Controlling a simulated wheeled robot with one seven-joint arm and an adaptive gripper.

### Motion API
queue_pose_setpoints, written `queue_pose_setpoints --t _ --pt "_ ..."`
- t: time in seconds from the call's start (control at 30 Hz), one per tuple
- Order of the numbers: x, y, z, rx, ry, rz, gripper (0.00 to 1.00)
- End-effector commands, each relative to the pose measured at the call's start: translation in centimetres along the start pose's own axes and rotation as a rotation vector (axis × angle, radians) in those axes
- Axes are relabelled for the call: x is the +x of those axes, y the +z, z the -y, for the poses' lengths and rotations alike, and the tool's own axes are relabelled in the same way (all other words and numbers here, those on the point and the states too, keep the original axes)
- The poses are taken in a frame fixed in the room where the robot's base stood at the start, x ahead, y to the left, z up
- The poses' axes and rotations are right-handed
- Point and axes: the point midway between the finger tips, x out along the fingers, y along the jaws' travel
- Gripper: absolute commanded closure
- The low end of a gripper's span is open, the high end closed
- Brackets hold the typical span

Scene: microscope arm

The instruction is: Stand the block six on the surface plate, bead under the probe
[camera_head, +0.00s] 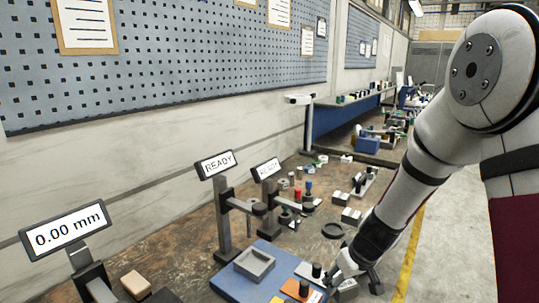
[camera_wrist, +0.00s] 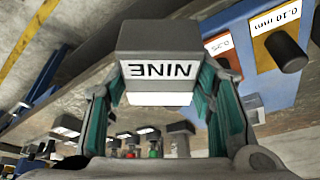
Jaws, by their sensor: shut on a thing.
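My gripper (camera_wrist: 158,92) is shut on a grey block (camera_wrist: 158,40) whose face carries the word NINE, upside down in the wrist view. Its teal-padded fingers press on both sides of the block. In the head view my gripper (camera_head: 345,272) is low at the right end of the blue board, and the block is hard to make out there. A display (camera_head: 66,230) reading 0.00 mm stands on a dark post at the lower left. I cannot make out a block marked six, the probe tip or its bead, and cannot tell which surface is the surface plate.
The blue board (camera_head: 232,284) bears a grey square tray (camera_head: 254,263) and an orange pad (camera_head: 298,290) with a dark knob. Two stands with READY displays (camera_head: 215,163) rise behind it. A tan block (camera_head: 136,284) lies left. Several small parts crowd the bench behind.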

Motion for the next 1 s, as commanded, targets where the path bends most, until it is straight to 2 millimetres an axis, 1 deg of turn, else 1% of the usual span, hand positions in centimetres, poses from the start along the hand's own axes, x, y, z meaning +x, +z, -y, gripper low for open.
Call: queue_pose_setpoints --t 0.1,0.2,0.37,0.57,1.0 --pt "0.0 1.5 0.4 0.127 0.055 -0.008 1.00" --pt "0.0 2.4 0.6 0.214 0.092 -0.018 1.00" --pt "-0.1 3.3 0.7 0.296 0.127 -0.031 1.00" --pt "-0.1 3.6 0.7 0.321 0.139 -0.036 1.00" --pt "-0.1 3.5 0.7 0.317 0.137 -0.035 1.00"
